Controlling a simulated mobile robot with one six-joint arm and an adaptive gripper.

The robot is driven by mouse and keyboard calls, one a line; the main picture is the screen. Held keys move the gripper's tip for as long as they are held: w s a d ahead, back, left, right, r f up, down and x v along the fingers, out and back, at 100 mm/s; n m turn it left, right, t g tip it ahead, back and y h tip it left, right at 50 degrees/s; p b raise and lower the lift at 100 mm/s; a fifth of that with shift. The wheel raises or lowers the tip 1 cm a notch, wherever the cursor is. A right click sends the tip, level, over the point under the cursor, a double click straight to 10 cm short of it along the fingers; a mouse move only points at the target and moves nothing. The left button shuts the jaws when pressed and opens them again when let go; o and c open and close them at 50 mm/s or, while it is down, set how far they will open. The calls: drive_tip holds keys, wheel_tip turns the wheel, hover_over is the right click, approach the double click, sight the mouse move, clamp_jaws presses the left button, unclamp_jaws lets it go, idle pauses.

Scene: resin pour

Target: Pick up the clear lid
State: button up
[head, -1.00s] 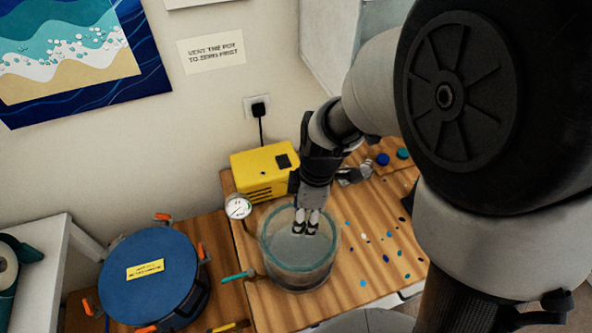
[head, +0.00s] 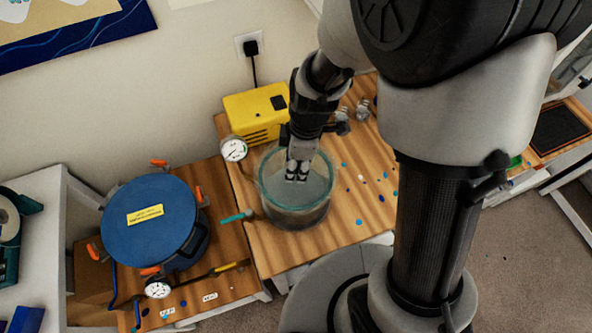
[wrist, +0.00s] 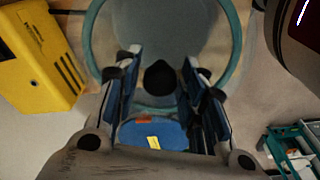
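The clear lid (head: 270,187) is a round see-through disc with a teal rim. It lies on top of a clear round chamber (head: 296,217) on the wooden bench. In the wrist view the lid's teal rim (wrist: 238,45) arches around the fingers, and a black knob (wrist: 160,76) shows between them. My gripper (head: 297,177) points down over the lid's middle. In the wrist view its two fingers (wrist: 160,68) stand apart on either side of the knob, with narrow gaps showing. Whether the fingers touch the lid is hidden.
A yellow pump (head: 258,112) and a gauge (head: 234,149) stand behind and left of the chamber. A teal-handled valve (head: 237,217) sticks out at its left. A blue-lidded pot (head: 150,220) with orange clamps stands farther left. Small coloured spots dot the bench to the right.

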clamp_jaws()
drive_tip(key=shift+r, duration=0.1)
idle(0.5)
